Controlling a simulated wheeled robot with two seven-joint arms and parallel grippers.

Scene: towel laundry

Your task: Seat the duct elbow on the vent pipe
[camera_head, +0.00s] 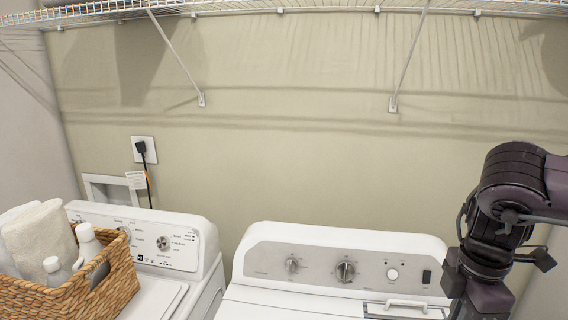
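Neither the duct elbow nor the vent pipe shows in the head view. My dark purple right arm comes in at the right edge and bends down in front of the dryer's right end. Thin dark jointed parts stand out on both sides of its lower section. I cannot make out fingertips there or anything held between them. The arm's lowest part is cut off by the bottom edge. My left gripper does not show.
A white dryer (330,245) stands at lower centre, its right end partly behind my arm. A white washer (190,225) stands left, with a wicker basket (95,295) of towels and bottles. A wire shelf (330,4) spans the top.

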